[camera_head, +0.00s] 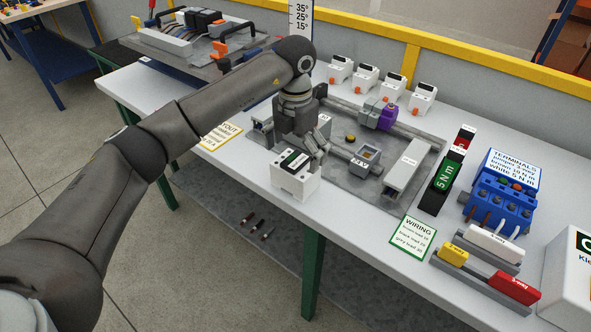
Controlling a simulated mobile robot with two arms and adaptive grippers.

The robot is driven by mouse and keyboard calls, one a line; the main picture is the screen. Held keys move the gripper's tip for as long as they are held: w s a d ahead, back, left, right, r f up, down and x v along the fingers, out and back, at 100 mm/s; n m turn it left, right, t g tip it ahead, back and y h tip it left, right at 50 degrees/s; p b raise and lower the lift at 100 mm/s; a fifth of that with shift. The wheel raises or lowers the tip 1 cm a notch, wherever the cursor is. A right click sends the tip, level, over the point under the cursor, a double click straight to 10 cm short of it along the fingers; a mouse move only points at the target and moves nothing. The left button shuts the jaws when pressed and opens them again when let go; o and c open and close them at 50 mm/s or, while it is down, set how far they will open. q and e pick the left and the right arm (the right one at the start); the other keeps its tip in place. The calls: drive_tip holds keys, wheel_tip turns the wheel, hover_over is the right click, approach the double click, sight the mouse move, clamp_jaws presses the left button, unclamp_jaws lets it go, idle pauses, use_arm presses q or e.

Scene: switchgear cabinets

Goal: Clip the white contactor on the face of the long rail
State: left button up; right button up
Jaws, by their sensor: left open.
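A white block-shaped device with a dark and green face, which looks like the white contactor (293,180), stands at the front edge of the table. My left gripper (318,150) is open, pointing down just behind and above it; whether a finger touches it I cannot tell. A grey mounting plate (376,200) lies behind, to the right. A long rail (408,132) runs along its back and carries grey and purple devices (382,116). A shorter rail stretch (341,153) shows near the front, partly hidden by my gripper. My right gripper is out of view.
Several white devices (392,84) with orange parts stand in a row at the back. A white duct (406,168) and a 24 V block (365,158) sit on the plate. A green torque tool (441,180) and blue terminal rack (498,195) stand right.

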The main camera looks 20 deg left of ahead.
use_arm(q)
drive_tip(key=shift+w+f, duration=0.1)
drive_tip(key=shift+f, duration=0.3)
drive_tip(key=shift+f+p, duration=0.3)
drive_tip(key=shift+f, duration=0.05)
wheel_tip(320, 180, down, 4)
drive_tip(key=shift+f+p, duration=0.1)
drive_tip(key=shift+p, duration=0.65)
drive_tip(key=shift+f, duration=0.1)
drive_tip(key=c, duration=1.2)
drive_tip(key=shift+c, duration=0.7)
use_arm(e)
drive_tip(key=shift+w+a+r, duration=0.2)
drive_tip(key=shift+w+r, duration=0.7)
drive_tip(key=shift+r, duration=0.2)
